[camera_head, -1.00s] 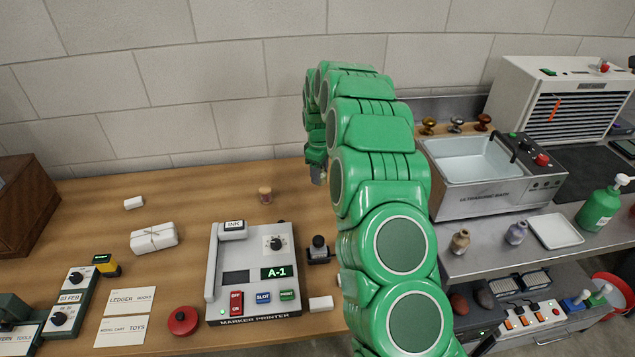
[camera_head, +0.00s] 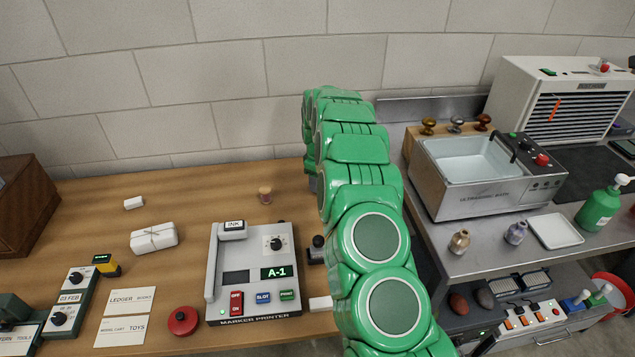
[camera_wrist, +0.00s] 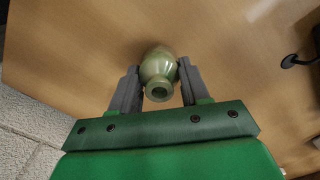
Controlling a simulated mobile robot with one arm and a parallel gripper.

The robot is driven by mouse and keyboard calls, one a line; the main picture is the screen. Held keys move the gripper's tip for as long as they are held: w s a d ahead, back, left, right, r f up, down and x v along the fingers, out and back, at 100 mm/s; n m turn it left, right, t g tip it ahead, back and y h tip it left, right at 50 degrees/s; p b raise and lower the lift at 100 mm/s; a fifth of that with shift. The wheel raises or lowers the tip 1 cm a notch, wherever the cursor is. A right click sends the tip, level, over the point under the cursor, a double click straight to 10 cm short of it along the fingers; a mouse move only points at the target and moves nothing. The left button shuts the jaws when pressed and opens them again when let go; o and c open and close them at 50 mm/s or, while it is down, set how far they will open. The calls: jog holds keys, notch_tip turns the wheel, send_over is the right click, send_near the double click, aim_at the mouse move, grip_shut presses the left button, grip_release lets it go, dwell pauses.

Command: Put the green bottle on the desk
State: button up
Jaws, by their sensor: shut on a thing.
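The green bottle (camera_wrist: 158,68), small, pale green and glossy with a round open mouth, shows in the wrist view between the two grey fingers. My gripper (camera_wrist: 157,88) is shut on it. The wooden desk (camera_head: 90,215) fills the left of the head view, and its top (camera_wrist: 230,60) lies behind the bottle in the wrist view. I cannot tell whether the bottle's base touches the desk. In the head view my green arm hides the bottle and most of the gripper, near the desk's right end.
An ultrasonic bath (camera_head: 480,190) and a green pump bottle (camera_head: 600,207) are on the metal counter at right. The desk's back middle is clear.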

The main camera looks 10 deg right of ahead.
jog(key=shift+f, duration=0.35)
jog(key=o, duration=1.1)
jog(key=shift+o, duration=0.2)
